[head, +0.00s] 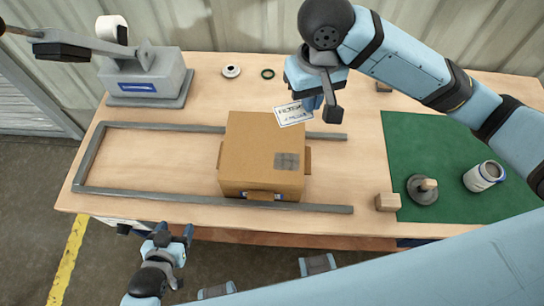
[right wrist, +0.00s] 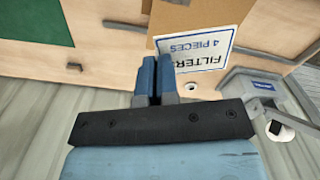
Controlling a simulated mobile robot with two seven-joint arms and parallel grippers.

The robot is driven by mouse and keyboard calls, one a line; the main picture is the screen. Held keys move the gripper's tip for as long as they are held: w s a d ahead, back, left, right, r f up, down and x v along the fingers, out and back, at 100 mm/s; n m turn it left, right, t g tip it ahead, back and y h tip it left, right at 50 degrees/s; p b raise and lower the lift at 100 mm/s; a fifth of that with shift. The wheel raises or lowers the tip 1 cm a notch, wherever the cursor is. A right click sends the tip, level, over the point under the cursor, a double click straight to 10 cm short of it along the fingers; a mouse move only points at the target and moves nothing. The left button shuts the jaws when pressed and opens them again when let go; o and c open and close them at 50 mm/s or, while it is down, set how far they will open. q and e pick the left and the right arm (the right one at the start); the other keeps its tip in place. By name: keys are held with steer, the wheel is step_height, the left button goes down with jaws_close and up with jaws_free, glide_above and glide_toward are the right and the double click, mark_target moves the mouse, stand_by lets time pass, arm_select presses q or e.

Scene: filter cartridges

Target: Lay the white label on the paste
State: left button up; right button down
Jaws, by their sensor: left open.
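The white label (head: 293,113), printed in dark and blue letters, is at the fingertips of my right gripper (head: 316,103), above the far right part of the carton. It also shows in the right wrist view (right wrist: 208,48), beside the blue fingers (right wrist: 157,78), which are closed together on its edge. The paste (head: 286,162) is a greyish square patch on the right part of the top of the brown carton (head: 245,150). The label is apart from the patch. My left gripper (head: 175,236) is open and empty, in front of the table's near edge.
A grey rail frame (head: 84,160) lies around the carton. A grey press with a lever (head: 146,78) stands back left.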

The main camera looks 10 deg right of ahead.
steer(key=shift+w+a, duration=0.1)
steer(key=shift+a, duration=0.15)
glide_above(299, 157)
step_height(299, 157, down, 15)
steer(key=shift+r, duration=0.15)
arm_select(q)
steer(key=shift+w+a+f, duration=0.1)
steer(key=shift+w+a, duration=0.05)
steer(key=shift+a, duration=0.1)
arm_select(e)
steer(key=shift+f, duration=2.55)
steer(key=shift+f, duration=0.1)
steer(key=c, duration=1.4)
jaws_free()
arm_select(q)
steer(key=shift+f+b, duration=0.1)
steer(key=shift+b, duration=0.2)
arm_select(e)
step_height(299, 157, up, 12)
steer(key=shift+a+r, duration=0.1)
steer(key=shift+r, duration=0.05)
